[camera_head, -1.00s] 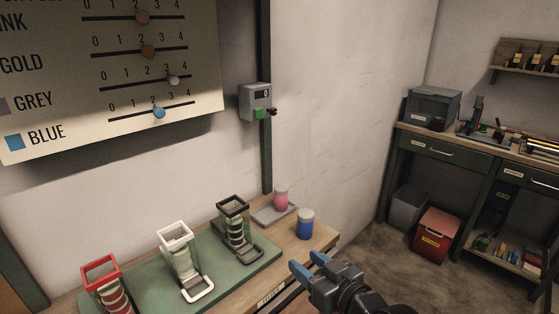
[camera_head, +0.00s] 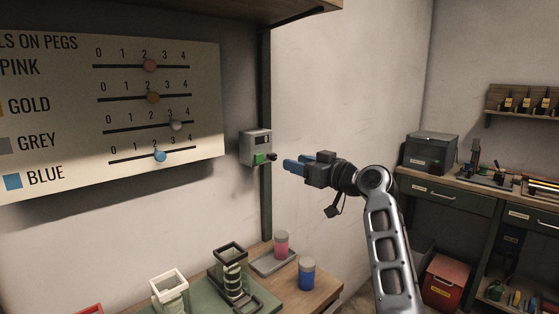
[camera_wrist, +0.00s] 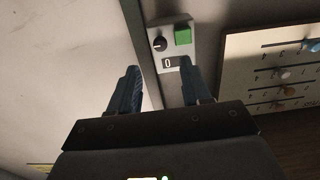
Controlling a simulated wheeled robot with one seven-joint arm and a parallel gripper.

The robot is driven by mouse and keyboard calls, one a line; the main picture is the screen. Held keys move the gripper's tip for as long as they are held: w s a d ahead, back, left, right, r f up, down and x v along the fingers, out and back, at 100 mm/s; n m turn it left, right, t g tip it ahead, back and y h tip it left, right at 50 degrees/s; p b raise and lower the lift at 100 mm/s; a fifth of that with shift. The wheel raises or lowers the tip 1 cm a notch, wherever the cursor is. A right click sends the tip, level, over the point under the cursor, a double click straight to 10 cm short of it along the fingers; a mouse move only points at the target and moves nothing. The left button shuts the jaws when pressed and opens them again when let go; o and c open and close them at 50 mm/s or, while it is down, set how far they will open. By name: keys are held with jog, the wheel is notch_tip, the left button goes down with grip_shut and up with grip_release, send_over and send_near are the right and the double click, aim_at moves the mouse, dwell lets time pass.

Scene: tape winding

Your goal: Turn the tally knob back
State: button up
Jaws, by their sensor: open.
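The tally box (camera_head: 255,146) is a small grey unit on the dark green wall post. It has a dark display, a green button (camera_head: 259,158) and a black knob (camera_head: 272,157) on its right side. In the wrist view the tally box (camera_wrist: 172,44) lies ahead, its display reading 0. There the black knob (camera_wrist: 159,44) is beside the green button (camera_wrist: 183,36). My gripper (camera_head: 292,165) has blue fingers, is open and empty, and is a short way right of the knob, apart from it. In the wrist view my gripper's fingers (camera_wrist: 160,88) are spread below the box.
A peg board (camera_head: 110,118) with colour sliders hangs left of the box. Below, a bench holds a pink spool (camera_head: 281,245), a blue spool (camera_head: 307,273) and framed holders (camera_head: 231,275). A wooden shelf (camera_head: 215,8) overhangs above. The wall right of the post is clear.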

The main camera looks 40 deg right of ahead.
aim_at(275, 157)
jog(key=w+p, duration=0.1)
jog(key=w, duration=0.6)
jog(key=shift+w+a, duration=0.15)
jog(key=shift+w, duration=0.05)
jog(key=shift+c, duration=0.3)
grip_shut()
